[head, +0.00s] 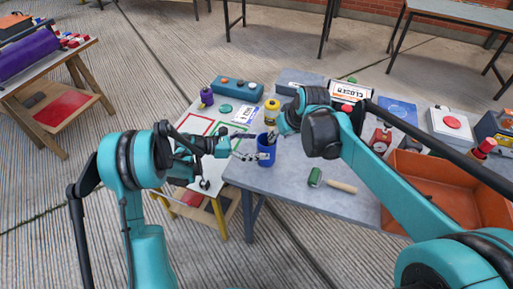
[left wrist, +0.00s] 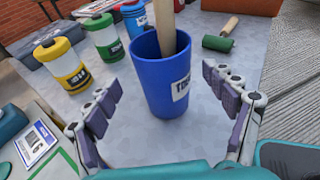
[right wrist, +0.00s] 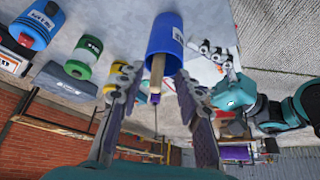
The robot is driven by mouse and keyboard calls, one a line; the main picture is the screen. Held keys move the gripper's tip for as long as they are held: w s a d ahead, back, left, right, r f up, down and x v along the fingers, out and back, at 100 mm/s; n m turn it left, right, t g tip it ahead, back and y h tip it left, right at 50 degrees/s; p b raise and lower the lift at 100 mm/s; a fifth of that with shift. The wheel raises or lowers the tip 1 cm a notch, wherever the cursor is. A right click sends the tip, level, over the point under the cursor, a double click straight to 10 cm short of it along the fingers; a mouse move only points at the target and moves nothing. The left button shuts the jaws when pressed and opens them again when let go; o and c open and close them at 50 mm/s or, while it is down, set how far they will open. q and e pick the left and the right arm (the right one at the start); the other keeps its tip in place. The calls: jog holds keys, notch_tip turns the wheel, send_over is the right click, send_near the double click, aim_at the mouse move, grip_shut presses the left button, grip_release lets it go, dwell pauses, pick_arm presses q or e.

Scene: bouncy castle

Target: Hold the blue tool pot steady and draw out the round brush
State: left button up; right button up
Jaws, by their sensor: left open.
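The blue tool pot (head: 265,157) stands upright near the left edge of the grey table. In the left wrist view the pot (left wrist: 165,85) is between the spread fingers of my left gripper (left wrist: 168,105), which is open, with gaps on both sides. A pale wooden handle (left wrist: 165,25) sticks up out of the pot; its brush end is hidden inside. My right gripper (right wrist: 155,90) is above the pot, its fingers open on either side of the wooden handle (right wrist: 157,72), with no clear contact.
A green roller with wooden handle (head: 316,177) lies right of the pot. A yellow jar (head: 271,112) and other jars stand behind it. An orange tray (head: 410,175) is at the right. The table's front left is clear.

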pick_arm(q)
jog(key=shift+d+f+m+g, duration=0.3)
jog(key=shift+d+f+m, duration=0.25)
jog(key=shift+f+m, duration=0.05)
jog(key=x, duration=0.7)
jog(key=shift+d, duration=0.15)
jog(key=c, duration=1.7)
